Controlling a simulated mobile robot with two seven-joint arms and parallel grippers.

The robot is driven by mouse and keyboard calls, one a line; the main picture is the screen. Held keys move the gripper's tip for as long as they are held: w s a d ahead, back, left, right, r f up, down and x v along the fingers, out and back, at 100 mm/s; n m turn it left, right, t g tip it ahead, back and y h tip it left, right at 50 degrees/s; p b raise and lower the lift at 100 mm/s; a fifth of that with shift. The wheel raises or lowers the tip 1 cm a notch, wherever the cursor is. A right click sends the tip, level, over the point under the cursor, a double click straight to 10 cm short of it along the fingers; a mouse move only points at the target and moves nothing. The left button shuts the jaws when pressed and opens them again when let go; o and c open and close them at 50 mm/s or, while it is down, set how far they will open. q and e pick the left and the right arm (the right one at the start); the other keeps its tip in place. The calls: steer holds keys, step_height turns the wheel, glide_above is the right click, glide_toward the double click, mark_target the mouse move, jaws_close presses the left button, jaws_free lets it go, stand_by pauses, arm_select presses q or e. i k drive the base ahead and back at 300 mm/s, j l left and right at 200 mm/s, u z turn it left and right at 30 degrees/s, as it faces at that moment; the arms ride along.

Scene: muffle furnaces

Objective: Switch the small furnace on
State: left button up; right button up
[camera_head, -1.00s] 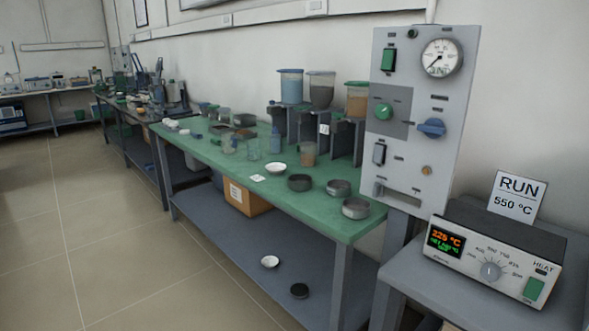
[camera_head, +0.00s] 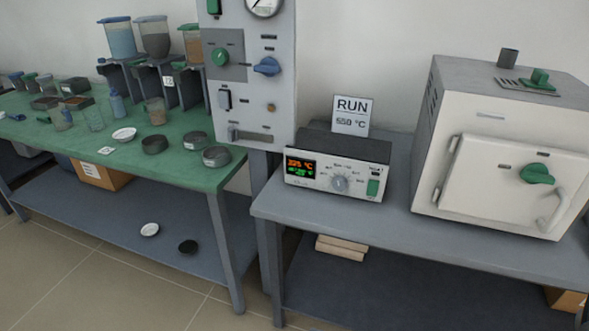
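The small furnace (camera_head: 468,155) is a pale box with a grey top on the grey bench at the right. Its front door (camera_head: 500,190) looks closed, with a green knob (camera_head: 537,174) and a curved handle (camera_head: 552,208). A control box (camera_head: 334,172) stands left of it, with a lit orange and green display (camera_head: 300,167), a grey dial (camera_head: 340,183) and a green switch (camera_head: 373,187) under a label. I cannot tell the switch's position. A sign (camera_head: 351,115) behind the box reads RUN and what looks like 550 °C. Neither gripper shows.
A grey upright panel (camera_head: 283,90) with a gauge, a green knob and a blue knob stands left of the control box. A green-topped table (camera_head: 175,172) with dishes and jars is further left. The grey bench (camera_head: 420,238) is clear in front of the control box.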

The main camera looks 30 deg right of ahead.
mark_target(373, 185)
steer(key=z, duration=1.45)
